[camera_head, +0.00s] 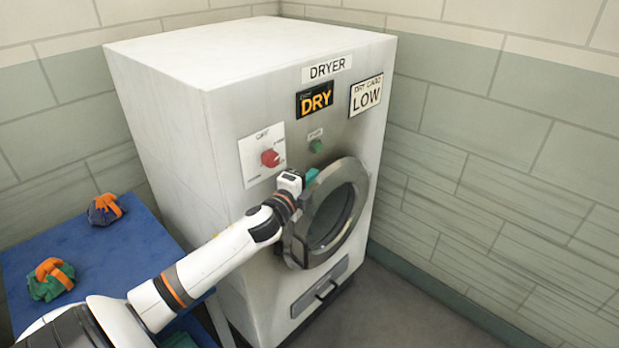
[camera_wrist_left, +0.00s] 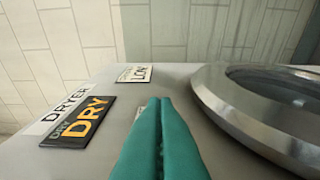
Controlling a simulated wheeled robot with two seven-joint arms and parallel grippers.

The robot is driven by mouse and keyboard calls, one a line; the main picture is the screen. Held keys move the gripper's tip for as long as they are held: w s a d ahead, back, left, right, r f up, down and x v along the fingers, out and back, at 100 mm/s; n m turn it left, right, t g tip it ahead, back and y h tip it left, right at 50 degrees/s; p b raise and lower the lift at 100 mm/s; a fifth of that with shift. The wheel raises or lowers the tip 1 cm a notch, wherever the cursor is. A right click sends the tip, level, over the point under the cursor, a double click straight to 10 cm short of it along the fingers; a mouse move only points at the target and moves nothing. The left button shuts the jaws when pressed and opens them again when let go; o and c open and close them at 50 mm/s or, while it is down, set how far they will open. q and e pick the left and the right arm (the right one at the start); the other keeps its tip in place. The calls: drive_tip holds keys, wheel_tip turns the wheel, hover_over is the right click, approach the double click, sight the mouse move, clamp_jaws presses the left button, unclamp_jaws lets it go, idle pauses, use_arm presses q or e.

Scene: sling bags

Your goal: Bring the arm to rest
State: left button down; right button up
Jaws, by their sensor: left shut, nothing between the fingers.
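My left arm reaches in from the lower left in the head view, with its gripper (camera_head: 311,176) in front of the dryer (camera_head: 170,110), at the upper left of the round door (camera_head: 360,185). In the left wrist view the two teal fingers (camera_wrist_left: 160,125) lie together, shut, with nothing seen between them. The door's metal ring (camera_wrist_left: 225,110) is to their right in that view. Whether the fingers touch the dryer or door cannot be told. The right gripper is not in view.
A red knob (camera_head: 270,158) and a green button (camera_head: 317,146) sit on the dryer front near the gripper. Signs read DRY (camera_head: 315,99) and LOW (camera_head: 366,95). A blue table (camera_head: 90,250) at left holds two small bundles, purple-orange (camera_head: 104,209) and green-orange (camera_head: 50,280). Open floor lies at lower right.

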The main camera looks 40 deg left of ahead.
use_arm(q)
drive_tip(key=shift+f, duration=0.1)
idle(0.4)
drive_tip(key=s+d+f+n+g, duration=0.75)
drive_tip(key=s+d+f, duration=0.35)
drive_tip(key=s+f, duration=0.25)
drive_tip(key=s+d+f+n+g+h, duration=0.25)
drive_tip(key=s+d, duration=0.35)
drive_tip(key=s, duration=0.3)
drive_tip(key=s+d+f+n+g+h, duration=0.15)
drive_tip(key=s+d+n+g, duration=0.35)
drive_tip(key=s, duration=0.5)
wheel_tip(320, 180, down, 25)
drive_tip(key=m+y, duration=0.1)
drive_tip(key=s+a+f+g, duration=0.1)
drive_tip(key=s+a+f, duration=0.1)
drive_tip(key=s+f, duration=1.5)
drive_tip(key=shift+s+a+g, duration=0.15)
drive_tip(key=shift+g, duration=0.25)
